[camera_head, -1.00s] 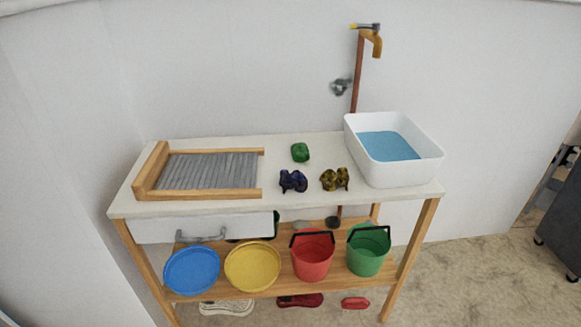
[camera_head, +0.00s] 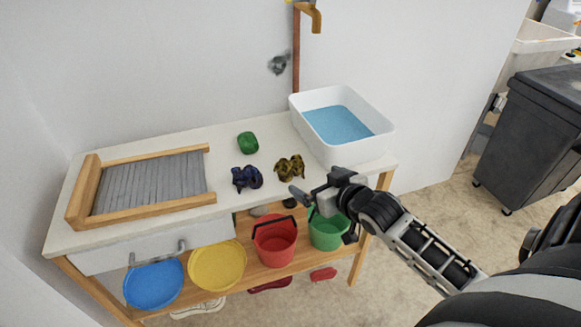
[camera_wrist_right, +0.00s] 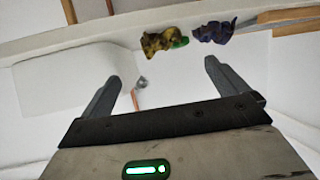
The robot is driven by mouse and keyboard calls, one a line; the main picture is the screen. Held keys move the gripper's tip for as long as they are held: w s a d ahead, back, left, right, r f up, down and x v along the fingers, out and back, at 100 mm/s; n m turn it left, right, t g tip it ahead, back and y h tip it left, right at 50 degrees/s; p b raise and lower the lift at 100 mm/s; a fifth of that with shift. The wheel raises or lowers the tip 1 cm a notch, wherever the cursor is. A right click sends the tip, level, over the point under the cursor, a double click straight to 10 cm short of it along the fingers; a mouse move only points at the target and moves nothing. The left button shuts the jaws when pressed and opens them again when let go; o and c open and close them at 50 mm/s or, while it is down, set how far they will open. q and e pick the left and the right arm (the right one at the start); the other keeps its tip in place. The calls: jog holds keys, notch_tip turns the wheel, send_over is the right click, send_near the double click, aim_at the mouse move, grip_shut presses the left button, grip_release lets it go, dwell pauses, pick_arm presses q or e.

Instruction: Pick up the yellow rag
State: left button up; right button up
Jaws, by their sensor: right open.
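The yellow rag (camera_head: 290,167) lies crumpled on the white countertop, left of the basin, dark-patterned in the head view. It also shows in the right wrist view (camera_wrist_right: 158,42), beyond the fingertips. My right gripper (camera_head: 300,194) is near the counter's front edge, just in front of the rag and apart from it. In the right wrist view the right gripper (camera_wrist_right: 162,70) has its two fingers spread with nothing between them. My left gripper is in neither view.
A dark blue rag (camera_head: 246,178) and a green rag (camera_head: 248,142) lie close left of the yellow one. A white basin (camera_head: 365,149) of water stands right. A wooden washboard (camera_head: 140,217) is left. Red (camera_head: 275,243) and green buckets (camera_head: 328,235) are on the lower shelf.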

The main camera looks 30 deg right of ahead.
aim_at(296, 172)
jog(key=x, duration=0.7)
jog(key=b+x, duration=0.1)
jog(key=x, duration=0.3)
jog(key=shift+w+a+f, duration=0.1)
jog(key=shift+w+f, duration=0.05)
jog(key=shift+f, duration=0.25)
jog(key=c, duration=1.1)
